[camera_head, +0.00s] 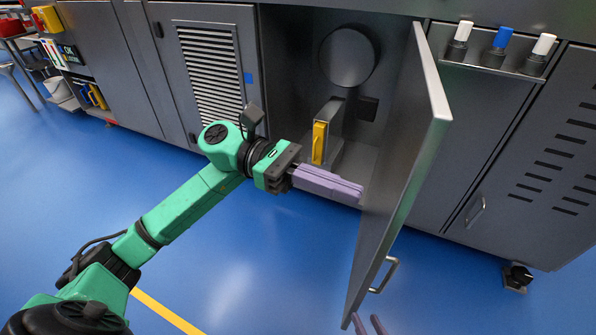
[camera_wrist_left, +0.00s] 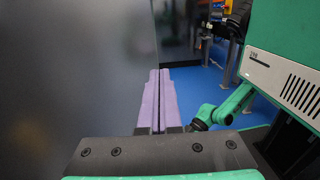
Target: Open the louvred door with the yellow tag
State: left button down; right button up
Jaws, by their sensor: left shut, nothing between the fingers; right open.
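A grey door (camera_head: 400,170) stands wide open, swung out from its cabinet, with its bar handle (camera_head: 385,275) low near the free edge. I see its plain inner face; no louvres or yellow tag show on it from here. My left gripper (camera_head: 361,191) is shut and empty, with its lilac fingers reaching across the opening to the inner face; I cannot tell if they touch. In the left wrist view the shut fingers (camera_wrist_left: 158,100) lie beside the grey door panel (camera_wrist_left: 75,75). My right gripper (camera_head: 367,323) shows only its fingertips, apart, at the bottom edge by the door.
Inside the open cabinet are a round plate (camera_head: 348,56) and a yellow-fronted part (camera_head: 319,143). A closed louvred door (camera_head: 210,75) with a blue tag (camera_head: 247,78) is to the left. A slotted door (camera_head: 560,165) is to the right. Blue floor (camera_head: 260,260) in front is clear.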

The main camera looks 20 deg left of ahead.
pick_arm(q)
jog(key=w+a, duration=0.1)
jog(key=a, duration=1.3)
jog(key=shift+w, duration=0.3)
